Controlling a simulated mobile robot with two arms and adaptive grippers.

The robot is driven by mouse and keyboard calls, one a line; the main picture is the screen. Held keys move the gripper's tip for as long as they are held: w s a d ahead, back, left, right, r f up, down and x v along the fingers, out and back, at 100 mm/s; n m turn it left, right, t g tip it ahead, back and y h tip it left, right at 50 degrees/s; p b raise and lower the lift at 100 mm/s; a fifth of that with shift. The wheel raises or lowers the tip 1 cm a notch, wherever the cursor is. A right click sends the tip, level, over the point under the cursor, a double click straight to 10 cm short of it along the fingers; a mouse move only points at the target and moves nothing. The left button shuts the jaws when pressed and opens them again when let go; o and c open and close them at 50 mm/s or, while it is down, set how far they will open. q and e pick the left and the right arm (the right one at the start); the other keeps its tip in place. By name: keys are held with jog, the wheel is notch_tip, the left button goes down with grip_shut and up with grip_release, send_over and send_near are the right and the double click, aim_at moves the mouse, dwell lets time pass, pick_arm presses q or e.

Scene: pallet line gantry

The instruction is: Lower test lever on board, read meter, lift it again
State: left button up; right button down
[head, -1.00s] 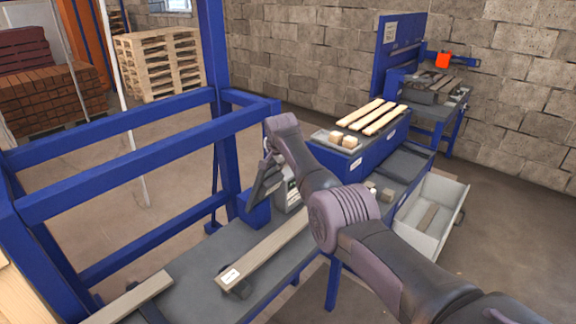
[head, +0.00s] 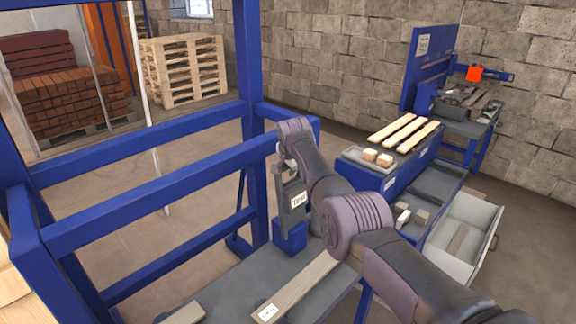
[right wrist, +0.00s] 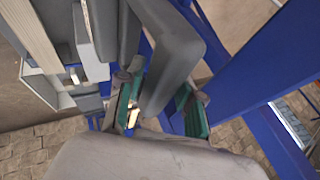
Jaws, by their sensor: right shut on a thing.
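The test board shows in the head view as a grey upright unit with a white label (head: 298,200) reading "Test", above a blue box (head: 290,235) on the bench. My right gripper (head: 288,175) is at the top of this unit, partly hidden behind my arm. In the right wrist view, the green-padded fingers of my right gripper (right wrist: 160,103) are shut on a grey lever-like part (right wrist: 172,62), which runs up between them. I cannot make out the meter or its reading. My left gripper is not in view.
A blue gantry frame (head: 150,190) stands left of and behind the bench. A board with a white tag (head: 300,287) lies on the bench (head: 235,285). To the right are a blue unit with slats (head: 405,132) and an open drawer (head: 470,235).

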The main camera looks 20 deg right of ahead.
jog(key=shift+w+a+r, duration=0.1)
jog(key=shift+w+r, duration=0.05)
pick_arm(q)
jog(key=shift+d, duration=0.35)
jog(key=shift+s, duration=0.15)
pick_arm(e)
jog(key=c, duration=0.9)
grip_release()
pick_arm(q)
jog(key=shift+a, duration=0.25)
pick_arm(e)
jog(key=v, duration=1.2)
